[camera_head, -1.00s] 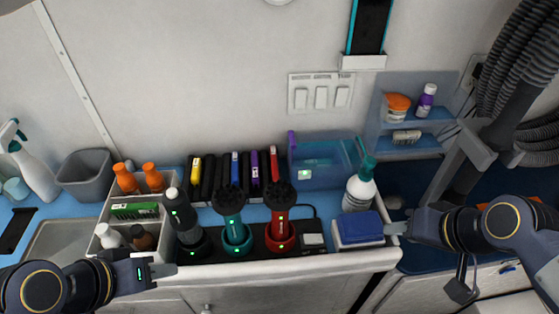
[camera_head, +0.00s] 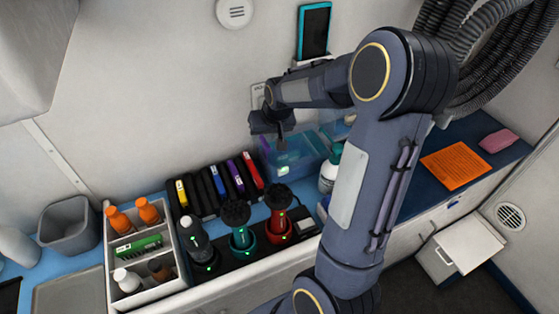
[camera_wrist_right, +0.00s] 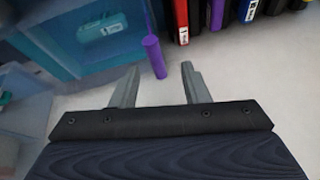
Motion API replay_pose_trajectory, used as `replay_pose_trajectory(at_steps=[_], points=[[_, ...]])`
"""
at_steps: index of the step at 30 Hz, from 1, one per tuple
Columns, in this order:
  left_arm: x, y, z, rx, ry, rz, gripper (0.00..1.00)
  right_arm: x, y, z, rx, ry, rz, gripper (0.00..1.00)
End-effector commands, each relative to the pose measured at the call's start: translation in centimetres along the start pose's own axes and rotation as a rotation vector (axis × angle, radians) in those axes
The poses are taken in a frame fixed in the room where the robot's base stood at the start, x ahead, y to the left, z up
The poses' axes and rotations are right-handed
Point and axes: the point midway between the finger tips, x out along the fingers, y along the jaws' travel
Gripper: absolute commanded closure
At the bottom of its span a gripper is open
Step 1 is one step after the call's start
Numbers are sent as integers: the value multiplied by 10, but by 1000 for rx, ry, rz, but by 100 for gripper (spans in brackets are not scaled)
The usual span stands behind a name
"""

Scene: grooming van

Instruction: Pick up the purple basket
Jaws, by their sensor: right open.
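The basket is a see-through blue-purple bin (camera_head: 305,160) with a pale label, standing against the back wall behind the tools. In the right wrist view the bin (camera_wrist_right: 85,58) fills the upper left, and a solid purple bar (camera_wrist_right: 154,58) stands at its right edge. My right gripper (camera_head: 282,141) is over the bin, pointing down, partly hidden by its own wrist. In the right wrist view its open fingers (camera_wrist_right: 158,68) lie on either side of the bar's lower end in the picture; I cannot tell whether they touch it. My left gripper is out of view.
Several coloured slim cases (camera_head: 217,184) stand left of the bin. Teal (camera_head: 242,235) and red (camera_head: 278,226) tools stand in front, and a white bottle (camera_head: 328,174) is at its right. A caddy (camera_head: 172,232) and grey bin (camera_head: 70,225) are further left.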

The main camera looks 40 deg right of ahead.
Motion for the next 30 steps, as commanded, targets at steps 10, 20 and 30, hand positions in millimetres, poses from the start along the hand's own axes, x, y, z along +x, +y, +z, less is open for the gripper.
replay_pose_trajectory(at_steps=[10, 20, 30], points=[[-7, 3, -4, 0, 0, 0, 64, 41, 2, -1, 0, -1, -1, 58], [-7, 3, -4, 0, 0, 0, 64, 41, 2, -1, 0, 0, -1, 73], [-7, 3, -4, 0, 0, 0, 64, 41, 2, -1, 1, -1, -1, 100]])
